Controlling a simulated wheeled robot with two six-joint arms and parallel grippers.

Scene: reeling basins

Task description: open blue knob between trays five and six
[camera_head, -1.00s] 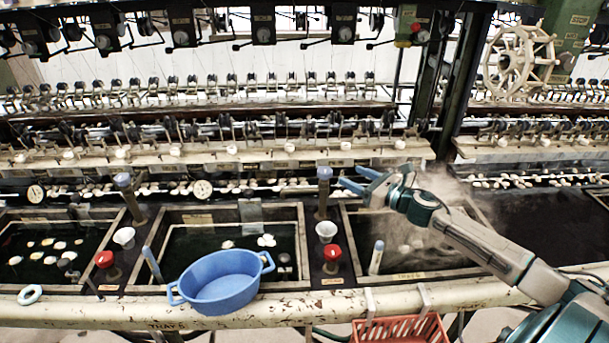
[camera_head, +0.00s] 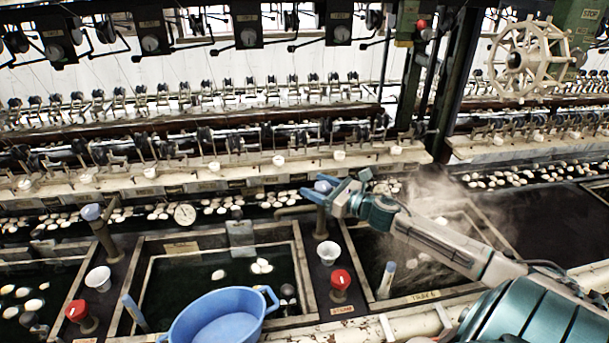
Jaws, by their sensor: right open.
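A blue knob (camera_head: 322,186) tops an upright pipe (camera_head: 321,222) between the middle tray (camera_head: 300,262) and the steaming right tray (camera_head: 372,284), whose front label seems to read tray 6. My right gripper (camera_head: 314,186) reaches in from the right with its blue fingers open. The fingertips are at the knob, one on the far side and one on the near side of it. Whether they touch it is not clear. A second blue knob (camera_head: 91,212) stands left of the middle tray. My left gripper is not in view.
Below the knob stand a white cup (camera_head: 328,252) and a red knob (camera_head: 340,280). A blue tub (camera_head: 222,318) sits at the front of the middle tray. The reeling machine's pale ledge (camera_head: 240,172) runs close behind. A wooden wheel (camera_head: 527,60) is at upper right.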

